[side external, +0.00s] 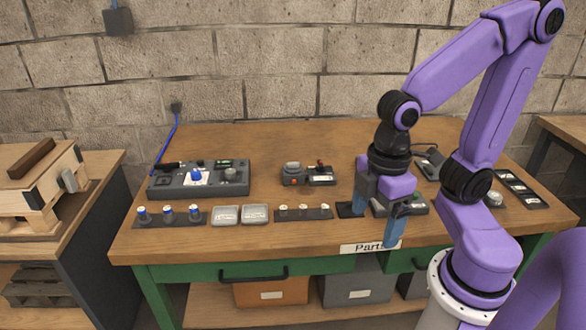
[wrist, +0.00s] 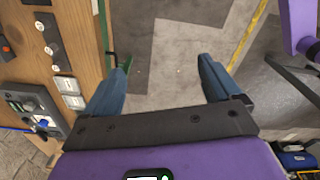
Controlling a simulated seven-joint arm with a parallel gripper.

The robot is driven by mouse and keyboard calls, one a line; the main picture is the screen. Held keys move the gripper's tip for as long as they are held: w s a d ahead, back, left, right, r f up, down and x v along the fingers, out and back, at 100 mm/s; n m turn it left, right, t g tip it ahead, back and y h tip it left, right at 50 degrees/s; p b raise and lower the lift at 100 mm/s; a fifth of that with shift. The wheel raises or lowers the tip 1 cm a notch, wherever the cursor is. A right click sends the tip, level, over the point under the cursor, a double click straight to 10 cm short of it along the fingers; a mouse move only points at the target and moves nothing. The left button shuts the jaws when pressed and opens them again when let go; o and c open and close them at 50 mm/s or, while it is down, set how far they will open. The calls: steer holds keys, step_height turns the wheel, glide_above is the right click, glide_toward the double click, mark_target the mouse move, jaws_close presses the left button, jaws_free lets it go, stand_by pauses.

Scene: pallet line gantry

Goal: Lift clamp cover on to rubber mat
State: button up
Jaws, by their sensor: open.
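My gripper (side external: 375,228) is open and empty at the front right edge of the bench, its blue fingers pointing down. In the wrist view my gripper (wrist: 163,68) has only floor between its fingertips. A flat black piece (side external: 346,210), perhaps the rubber mat, lies beside the left finger and is partly hidden by it. I cannot tell for sure which thing is the clamp cover.
A grey control box (side external: 198,178) stands at back left. Strips with small knobs (side external: 168,215) and pegs (side external: 303,213) flank the squares. A small orange-and-grey device (side external: 293,175) is mid-bench. Another grey device (side external: 417,206) is partly behind my gripper. The back middle is clear.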

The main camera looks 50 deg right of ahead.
steer(key=w+d+r, duration=0.1)
steer(key=w+r, duration=0.1)
steer(key=w, duration=1.1)
steer(key=w+d+r, duration=0.1)
steer(key=w, duration=1.2)
steer(key=n, duration=0.2)
glide_above(293, 169)
step_height(293, 169, down, 3)
step_height(293, 169, down, 11)
steer(key=shift+d+f, duration=0.1)
steer(key=shift+f, duration=0.05)
steer(key=shift+w+d+f, duration=0.15)
steer(key=shift+w+f, duration=0.05)
steer(key=shift+f, duration=1.15)
steer(key=shift+w+d+f, duration=0.1)
steer(key=shift+w+f, duration=0.05)
steer(key=shift+f, duration=1.2)
steer(key=shift+c, duration=0.4)
